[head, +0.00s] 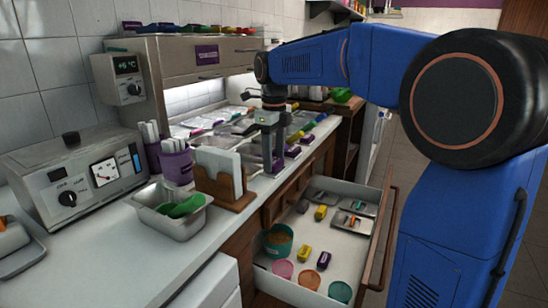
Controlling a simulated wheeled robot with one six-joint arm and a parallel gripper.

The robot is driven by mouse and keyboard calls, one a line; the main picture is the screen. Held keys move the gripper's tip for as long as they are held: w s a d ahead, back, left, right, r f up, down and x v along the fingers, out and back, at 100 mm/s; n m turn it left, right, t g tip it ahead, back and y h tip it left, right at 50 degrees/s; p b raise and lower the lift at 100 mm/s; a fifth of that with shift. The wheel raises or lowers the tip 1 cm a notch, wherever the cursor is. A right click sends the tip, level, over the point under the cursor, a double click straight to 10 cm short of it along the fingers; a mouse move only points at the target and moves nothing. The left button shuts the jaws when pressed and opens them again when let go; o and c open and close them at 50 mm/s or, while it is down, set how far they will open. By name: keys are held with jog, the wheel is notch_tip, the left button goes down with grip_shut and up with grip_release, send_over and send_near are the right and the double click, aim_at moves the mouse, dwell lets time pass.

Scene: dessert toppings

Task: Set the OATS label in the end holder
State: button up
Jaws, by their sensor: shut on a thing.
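My gripper (270,158) points down over the front edge of the counter, at the near end of the topping station. It is shut on a small purple piece (277,167), seen low at its fingertips. This may be the OATS label, but no lettering is readable. I cannot tell whether the piece touches the counter or a holder. A row of small coloured pieces runs along the counter edge beyond, including a purple one (293,151) just past my gripper. The end holder cannot be made out clearly near the fingers.
An open drawer (335,225) below holds yellow and purple blocks, a teal tub (278,240), round lids and metal pieces. A napkin holder (222,178) stands close to my gripper's left. A steel tray (170,222) with green scoops and a grey appliance (75,178) are further left.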

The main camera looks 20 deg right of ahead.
jog(key=shift+f, duration=0.4)
dwell(0.8)
jog(key=o, duration=1.5)
jog(key=shift+r, duration=4)
